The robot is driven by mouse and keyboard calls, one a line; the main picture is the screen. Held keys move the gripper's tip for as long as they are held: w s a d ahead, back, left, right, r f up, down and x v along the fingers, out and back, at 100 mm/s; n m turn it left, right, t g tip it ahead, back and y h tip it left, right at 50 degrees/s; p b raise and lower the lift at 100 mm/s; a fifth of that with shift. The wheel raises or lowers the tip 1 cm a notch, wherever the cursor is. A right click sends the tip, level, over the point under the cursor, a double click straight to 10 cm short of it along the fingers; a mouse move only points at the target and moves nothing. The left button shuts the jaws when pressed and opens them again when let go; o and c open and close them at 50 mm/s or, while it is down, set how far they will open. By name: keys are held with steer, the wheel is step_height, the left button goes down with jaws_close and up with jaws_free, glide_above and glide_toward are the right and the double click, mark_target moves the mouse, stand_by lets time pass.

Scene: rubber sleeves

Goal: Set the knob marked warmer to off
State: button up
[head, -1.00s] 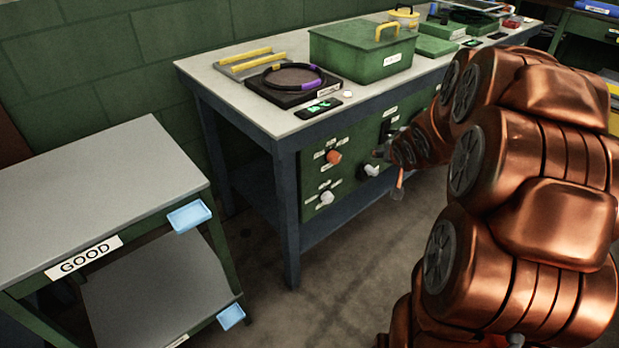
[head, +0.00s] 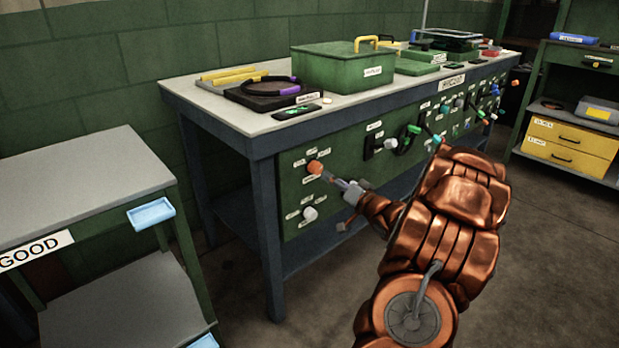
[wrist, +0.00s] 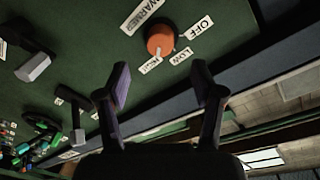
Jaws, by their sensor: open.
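The orange knob (head: 315,167) sits on the green panel at the bench's near end, with small labels around it. In the wrist view the orange knob (wrist: 160,39) shows beside a WARMER label (wrist: 142,14), with an OFF label (wrist: 199,27), a LOW label (wrist: 181,56) and a further label around it. In the head view my gripper (head: 338,181) is just right of the knob.
A white knob (head: 310,213) is below the orange one. A dark switch (head: 370,147) and more coloured controls line the panel to the right. A green box (head: 345,72) stands on the bench top (head: 205,98). A shelf marked GOOD (head: 85,185) stands at left.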

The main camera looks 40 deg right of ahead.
mark_target(319, 170)
steer(key=shift+w+d+b, duration=0.25)
steer(key=shift+w+b, duration=0.2)
steer(key=shift+w, duration=1.45)
steer(key=shift+w+d+b, duration=0.2)
steer(key=shift+w+b, duration=0.25)
steer(key=shift+w, duration=1.4)
steer(key=shift+c, duration=0.3)
steer(key=c, duration=1.1)
